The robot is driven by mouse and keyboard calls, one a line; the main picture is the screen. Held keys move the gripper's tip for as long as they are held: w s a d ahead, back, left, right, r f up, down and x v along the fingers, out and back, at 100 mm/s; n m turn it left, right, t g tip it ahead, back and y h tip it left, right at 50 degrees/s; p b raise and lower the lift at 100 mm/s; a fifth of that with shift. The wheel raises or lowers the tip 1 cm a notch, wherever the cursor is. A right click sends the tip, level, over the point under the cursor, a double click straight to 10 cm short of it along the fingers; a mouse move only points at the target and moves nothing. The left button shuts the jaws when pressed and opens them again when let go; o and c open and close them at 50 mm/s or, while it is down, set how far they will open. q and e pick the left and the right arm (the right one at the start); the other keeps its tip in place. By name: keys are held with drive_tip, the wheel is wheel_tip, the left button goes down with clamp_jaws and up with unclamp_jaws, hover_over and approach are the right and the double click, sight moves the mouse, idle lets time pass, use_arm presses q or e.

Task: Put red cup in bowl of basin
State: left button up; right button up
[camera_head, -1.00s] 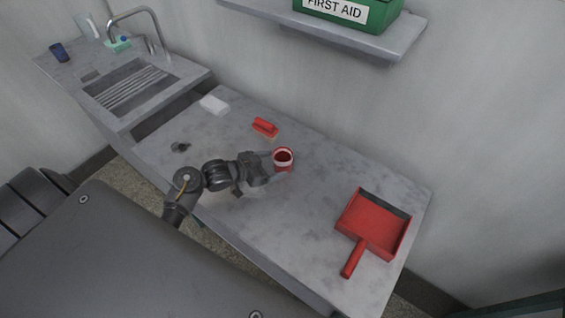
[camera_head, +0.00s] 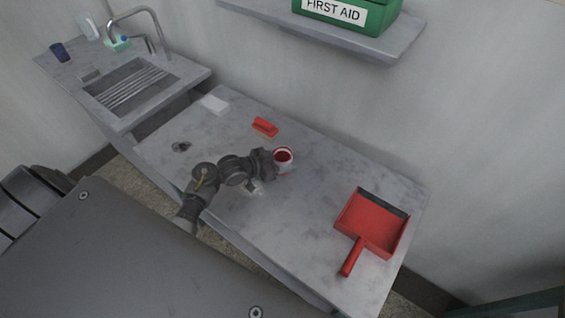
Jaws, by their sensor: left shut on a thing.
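The red cup (camera_head: 283,157), with a pale rim, is upright at the middle of the grey worktop (camera_head: 225,215). My left gripper (camera_head: 276,163) is shut on the cup from its left side; the fingers are mostly hidden by the wrist. I cannot tell whether the cup touches the worktop. The basin (camera_head: 130,87) is at the upper left, a rectangular sunken bowl with ribbed lines across its floor and a curved metal faucet (camera_head: 137,14) behind it. My right gripper is not in view.
A red brush (camera_head: 265,127) and a white block (camera_head: 214,104) lie between cup and basin. A red dustpan (camera_head: 372,222) lies at right. A dark blue cup (camera_head: 59,52) stands left of the basin. A shelf (camera_head: 400,46) with a green first aid box (camera_head: 375,14) overhangs the back.

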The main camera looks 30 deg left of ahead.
use_arm(q)
drive_tip(key=shift+r, duration=0.15)
drive_tip(key=shift+c, duration=0.3)
drive_tip(key=shift+r, duration=0.2)
wheel_tip(320, 180, up, 2)
drive_tip(key=shift+r+b, duration=0.1)
drive_tip(key=shift+b, duration=0.45)
drive_tip(key=s+a+r+b, duration=0.1)
drive_tip(key=s+a+r, duration=0.9)
drive_tip(key=shift+b, duration=0.3)
drive_tip(key=shift+w, duration=0.1)
